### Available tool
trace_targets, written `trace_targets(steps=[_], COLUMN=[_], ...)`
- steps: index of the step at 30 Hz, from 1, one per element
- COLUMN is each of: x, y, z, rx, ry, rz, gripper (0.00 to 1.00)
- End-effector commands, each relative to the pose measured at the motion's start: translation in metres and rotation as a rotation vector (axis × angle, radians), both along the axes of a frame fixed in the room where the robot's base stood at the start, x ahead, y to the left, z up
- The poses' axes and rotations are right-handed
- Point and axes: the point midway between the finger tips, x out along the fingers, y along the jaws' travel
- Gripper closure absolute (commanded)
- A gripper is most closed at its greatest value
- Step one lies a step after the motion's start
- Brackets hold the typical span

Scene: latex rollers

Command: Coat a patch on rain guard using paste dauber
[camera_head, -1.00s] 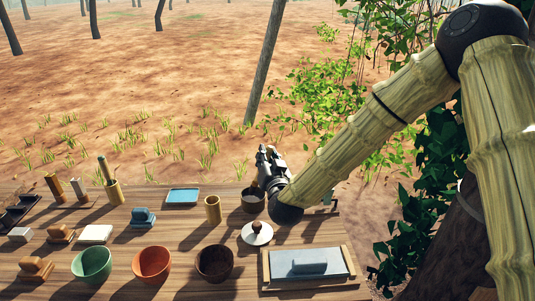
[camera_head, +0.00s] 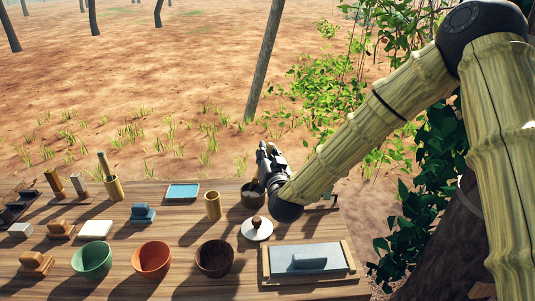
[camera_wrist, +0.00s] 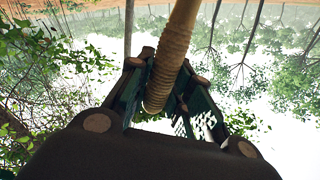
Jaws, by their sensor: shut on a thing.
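My gripper (camera_head: 268,165) hangs over the back right of the table and is shut on a pale, ridged, stick-like handle. In the wrist view my gripper (camera_wrist: 165,85) has this handle between its fingers. It seems to be the paste dauber (camera_wrist: 175,50), running out past the picture's top edge; its far end is hidden. A small dark pot (camera_head: 252,194) stands just below and left of the gripper, partly covered by it. I cannot tell whether the dauber touches the pot. I cannot pick out the rain guard with certainty; a dark tree trunk (camera_head: 447,255) stands at right.
A grey slab (camera_head: 305,258) in a wooden frame, a round knobbed lid (camera_head: 257,229) and a bamboo cup (camera_head: 212,206) stand nearby. Green (camera_head: 92,258), orange (camera_head: 152,259) and brown (camera_head: 214,258) bowls line the front. Leaves (camera_head: 425,150) crowd the right side.

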Motion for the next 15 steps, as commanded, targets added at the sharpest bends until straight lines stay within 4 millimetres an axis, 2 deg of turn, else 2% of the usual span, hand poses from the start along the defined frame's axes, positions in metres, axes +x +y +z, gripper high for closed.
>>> trace_targets(steps=[15], x=[0.0001], y=[0.0002], z=[-0.0052], rx=[0.0], ry=[0.0], rz=[0.0], gripper=[0.97])
